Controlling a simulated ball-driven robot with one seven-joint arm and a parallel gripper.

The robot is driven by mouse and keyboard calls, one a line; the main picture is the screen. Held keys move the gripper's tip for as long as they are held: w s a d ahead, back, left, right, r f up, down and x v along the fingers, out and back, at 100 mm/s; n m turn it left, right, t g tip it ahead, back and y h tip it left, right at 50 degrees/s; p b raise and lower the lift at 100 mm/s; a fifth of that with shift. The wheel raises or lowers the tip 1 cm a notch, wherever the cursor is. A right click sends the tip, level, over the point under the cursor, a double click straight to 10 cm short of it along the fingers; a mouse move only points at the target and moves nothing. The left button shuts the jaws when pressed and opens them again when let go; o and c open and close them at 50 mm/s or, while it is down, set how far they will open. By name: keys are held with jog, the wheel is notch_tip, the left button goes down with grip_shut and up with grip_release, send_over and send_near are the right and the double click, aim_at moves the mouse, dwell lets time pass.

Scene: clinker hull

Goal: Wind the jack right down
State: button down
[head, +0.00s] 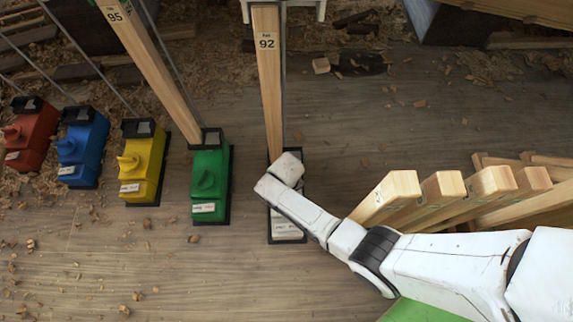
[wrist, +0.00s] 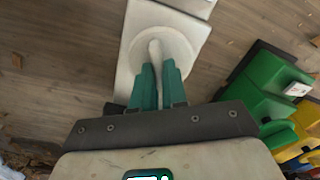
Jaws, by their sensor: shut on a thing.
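The white jack (head: 287,229) stands on the floor, at the right end of the row of jacks. A wooden post marked 92 (head: 268,80) rises at its far end. In the wrist view the white jack (wrist: 135,62) has a round dial with a narrow white grip (wrist: 155,50) across it. My gripper (wrist: 157,72), with teal fingers, is shut on that grip. In the head view my white arm covers the middle of the jack and hides the fingers and grip.
Green (head: 210,180), yellow (head: 143,165), blue (head: 82,145) and red (head: 30,133) jacks stand to the left. Several cut timbers (head: 440,190) lie close to my arm on the right. Wood chips litter the floor. The near left floor is mostly clear.

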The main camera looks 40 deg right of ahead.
jog(key=c, duration=1.2)
grip_release()
jog(key=shift+o, duration=0.2)
notch_tip(320, 180, up, 11)
jog(key=p, duration=0.6)
jog(key=shift+f, duration=0.1)
